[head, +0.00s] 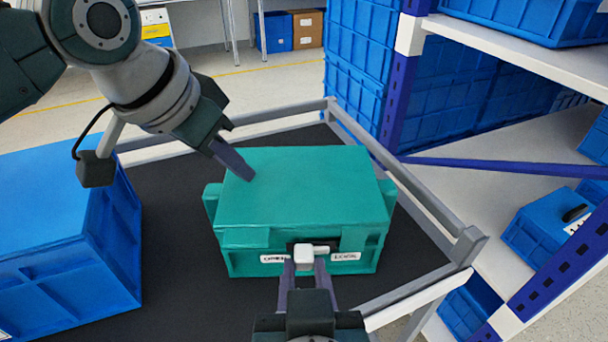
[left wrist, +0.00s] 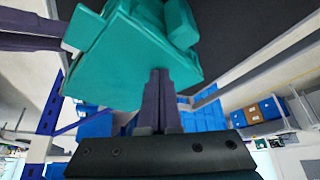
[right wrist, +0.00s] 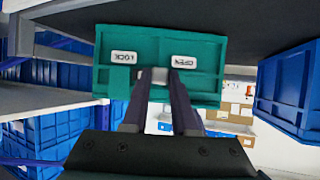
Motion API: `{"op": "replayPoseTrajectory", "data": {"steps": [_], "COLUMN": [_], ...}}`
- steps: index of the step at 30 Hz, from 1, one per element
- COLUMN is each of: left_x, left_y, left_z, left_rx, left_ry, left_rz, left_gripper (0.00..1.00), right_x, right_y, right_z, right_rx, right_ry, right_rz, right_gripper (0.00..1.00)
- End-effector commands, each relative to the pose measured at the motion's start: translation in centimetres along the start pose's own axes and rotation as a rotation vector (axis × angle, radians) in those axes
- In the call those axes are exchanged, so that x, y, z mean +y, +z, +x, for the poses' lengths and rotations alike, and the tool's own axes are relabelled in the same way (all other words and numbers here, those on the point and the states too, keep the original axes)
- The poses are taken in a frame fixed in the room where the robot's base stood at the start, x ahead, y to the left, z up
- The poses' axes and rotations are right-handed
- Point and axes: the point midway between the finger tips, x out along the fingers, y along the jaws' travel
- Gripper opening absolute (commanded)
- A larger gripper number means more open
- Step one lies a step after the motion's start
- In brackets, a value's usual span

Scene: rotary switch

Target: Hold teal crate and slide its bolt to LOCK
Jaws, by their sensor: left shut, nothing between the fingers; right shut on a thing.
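The teal crate (head: 310,190) sits on a dark cart top, its front facing me. Its bolt (head: 304,258) has a pale knob between two white labels on the front. In the right wrist view the LOCK label (right wrist: 124,57) and OPEN label (right wrist: 184,62) show upside down, with the knob (right wrist: 155,77) between them, nearer OPEN. My right gripper (head: 304,268) is shut on the knob from the front. My left gripper (head: 246,174) is shut and empty, its tips at the left part of the crate's lid, seemingly touching it. The left wrist view shows its closed fingers (left wrist: 160,80) against the crate.
A blue crate (head: 60,240) stands left of the teal one on the same dark surface. A grey rail (head: 420,205) borders the cart at the back and right. Shelving with blue bins (head: 550,230) stands at right. Dark surface is bare between the crates.

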Motion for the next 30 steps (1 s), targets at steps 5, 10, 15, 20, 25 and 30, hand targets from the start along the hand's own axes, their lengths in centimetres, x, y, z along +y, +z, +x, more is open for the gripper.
{"op": "replayPoseTrajectory", "data": {"steps": [5, 10, 15, 20, 25, 30], "left_x": [-0.1, -0.1, -0.1, -0.1, -0.1, -0.1], "left_y": [0.6, 0.6, 0.6, 0.6, 0.6, 0.6], "left_z": [0.3, 0.3, 0.3, 0.3, 0.3, 0.3], "left_rx": [-0.016, -0.016, -0.016, -0.016, -0.016, -0.016], "left_ry": [-0.003, -0.003, -0.002, -0.002, -0.002, -0.002], "left_rz": [-0.002, -0.002, -0.002, -0.002, -0.002, -0.002], "left_gripper": [0.00, 0.00, 0.00, 0.00, 0.00, 0.00], "right_x": [0.6, 1.1, 1.5, 1.9, 2.1, 2.1], "right_y": [0.2, 0.2, 0.2, 0.2, 0.2, 0.1], "right_z": [0.1, 0.1, 0.1, 0.1, 0.1, 0.0], "right_rx": [-0.003, -0.004, -0.004, -0.004, -0.002, -0.001], "right_ry": [0.004, 0.005, 0.005, 0.005, 0.004, 0.003], "right_rz": [0.001, -0.001, 0.000, -0.001, -0.002, -0.001], "right_gripper": [0.00, 0.00, 0.00, 0.00, 0.33, 0.52]}}
